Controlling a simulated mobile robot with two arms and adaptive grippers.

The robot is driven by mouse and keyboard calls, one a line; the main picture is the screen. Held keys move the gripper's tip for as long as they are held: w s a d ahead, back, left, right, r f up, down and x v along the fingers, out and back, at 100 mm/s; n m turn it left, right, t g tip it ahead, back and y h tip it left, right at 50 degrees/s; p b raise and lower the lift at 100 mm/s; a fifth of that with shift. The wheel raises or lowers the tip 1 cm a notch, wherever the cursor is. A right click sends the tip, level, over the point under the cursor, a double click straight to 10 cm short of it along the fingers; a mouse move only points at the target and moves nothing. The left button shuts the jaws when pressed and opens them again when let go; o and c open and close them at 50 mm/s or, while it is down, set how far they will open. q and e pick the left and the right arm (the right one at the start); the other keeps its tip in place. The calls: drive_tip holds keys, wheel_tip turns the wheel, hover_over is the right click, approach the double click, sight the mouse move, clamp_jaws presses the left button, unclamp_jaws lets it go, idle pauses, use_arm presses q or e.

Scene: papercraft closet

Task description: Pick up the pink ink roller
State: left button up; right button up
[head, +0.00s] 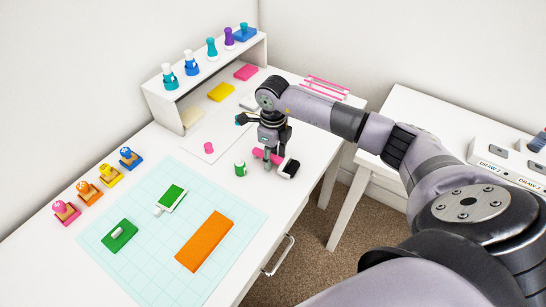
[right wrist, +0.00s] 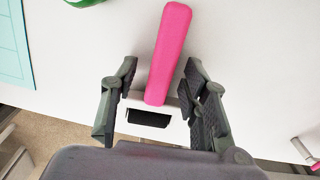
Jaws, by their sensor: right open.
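The pink ink roller (head: 276,159) lies on the white table near its right edge, with a pink handle and a dark roller end. My right gripper (head: 268,158) is over it, pointing down, and partly hides it. In the right wrist view, the pink handle of the roller (right wrist: 168,55) runs between the two open fingers of my right gripper (right wrist: 161,72), with a gap on the left side and the right finger close to it. The white frame and black roller end lie nearer the palm. Whether a finger touches it, I cannot tell. My left gripper is not in view.
A green-topped jar (head: 240,169) stands just left of the roller. A teal cutting mat (head: 165,240) holds an orange block (head: 204,241) and green pieces. A white shelf (head: 205,72) with bottles stands behind. A drawer handle (head: 279,256) sticks out below the table edge.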

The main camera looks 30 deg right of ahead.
drive_tip(key=shift+c, duration=0.2)
clamp_jaws()
idle(0.4)
